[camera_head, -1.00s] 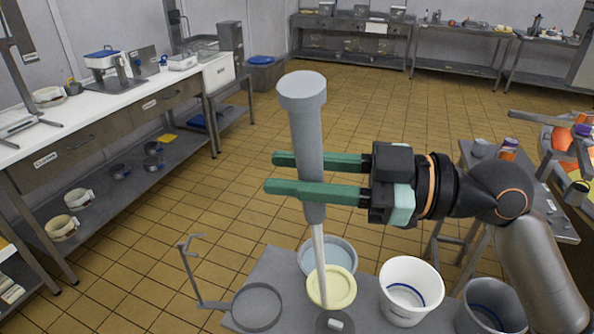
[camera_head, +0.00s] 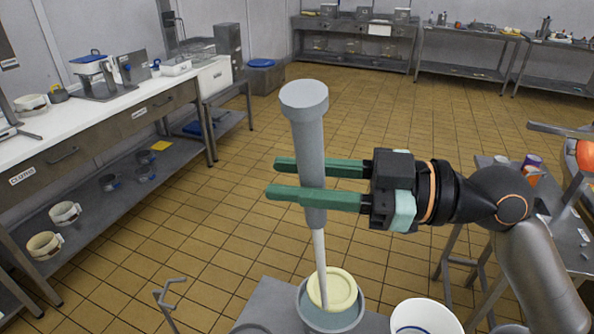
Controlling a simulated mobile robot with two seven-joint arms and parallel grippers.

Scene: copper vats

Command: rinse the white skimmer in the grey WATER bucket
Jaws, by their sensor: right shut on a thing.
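My right gripper (camera_head: 268,178) is shut on the grey handle of the skimmer (camera_head: 312,150). The handle stands nearly upright between the green fingers, and a thin white rod runs down from it. At the rod's lower end is a round cream-white head (camera_head: 332,288). The head is over the mouth of the grey bucket (camera_head: 300,303), which has grey-blue water in it. I cannot tell whether the head touches the water. No WATER label shows. My left gripper is not in view.
A white bucket (camera_head: 424,318) stands right of the grey one on a grey stand (camera_head: 270,300). A thin metal holder (camera_head: 168,297) rises at the left. A long counter (camera_head: 110,117) runs along the left wall. The tiled floor beyond is clear.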

